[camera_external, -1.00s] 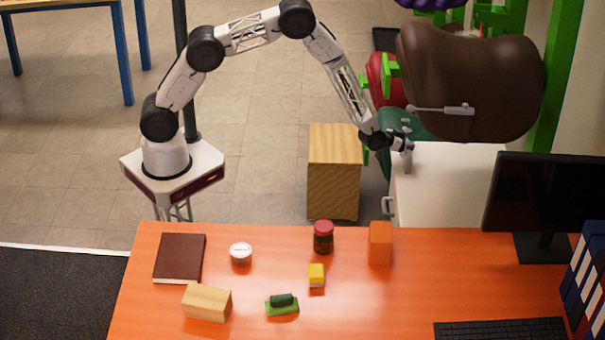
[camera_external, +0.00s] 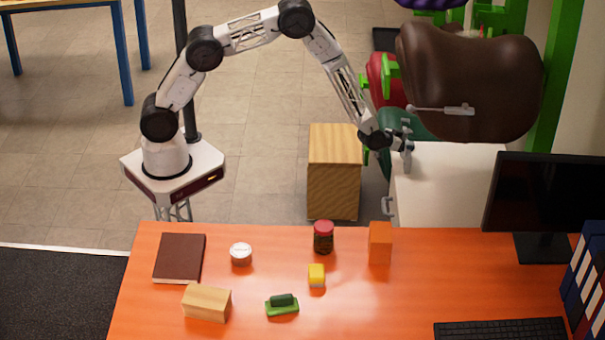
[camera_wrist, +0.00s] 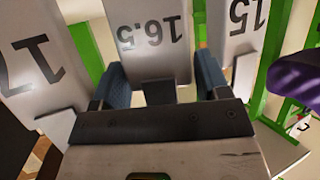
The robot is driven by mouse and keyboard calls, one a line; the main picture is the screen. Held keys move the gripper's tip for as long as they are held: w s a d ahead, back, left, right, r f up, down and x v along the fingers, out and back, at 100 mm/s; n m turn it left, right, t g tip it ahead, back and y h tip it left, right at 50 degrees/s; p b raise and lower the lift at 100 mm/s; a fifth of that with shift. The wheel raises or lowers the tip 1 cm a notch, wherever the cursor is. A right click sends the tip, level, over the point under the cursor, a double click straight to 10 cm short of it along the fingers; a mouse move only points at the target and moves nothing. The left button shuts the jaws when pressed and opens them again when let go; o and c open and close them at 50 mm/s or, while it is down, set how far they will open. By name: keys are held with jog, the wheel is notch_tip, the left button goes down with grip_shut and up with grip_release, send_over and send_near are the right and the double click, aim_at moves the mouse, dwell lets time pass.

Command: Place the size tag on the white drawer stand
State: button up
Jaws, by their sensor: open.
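The white drawer stand (camera_external: 445,160) is at the right in the external view, beyond the desk and under the brown saddle (camera_external: 470,75). My gripper (camera_external: 405,148) is at the stand's left side, near its top. The fingers of my gripper (camera_wrist: 162,80) are open, one on each side of the lower part of the 16.5 tag. Whether they touch it is unclear. I cannot make out the tags in the external view.
Green rack posts (camera_external: 552,70) stand behind the saddle. A wooden cabinet (camera_external: 333,180) is left of the stand. The orange desk (camera_external: 420,300) in front holds a jar (camera_external: 323,238), an orange box (camera_external: 380,243), a monitor (camera_external: 550,200) and several small items.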

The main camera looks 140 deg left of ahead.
jog(key=v, duration=1.1)
jog(key=shift+s+d+r, duration=0.15)
jog(key=shift+d, duration=0.1)
dwell(0.3)
dwell(0.7)
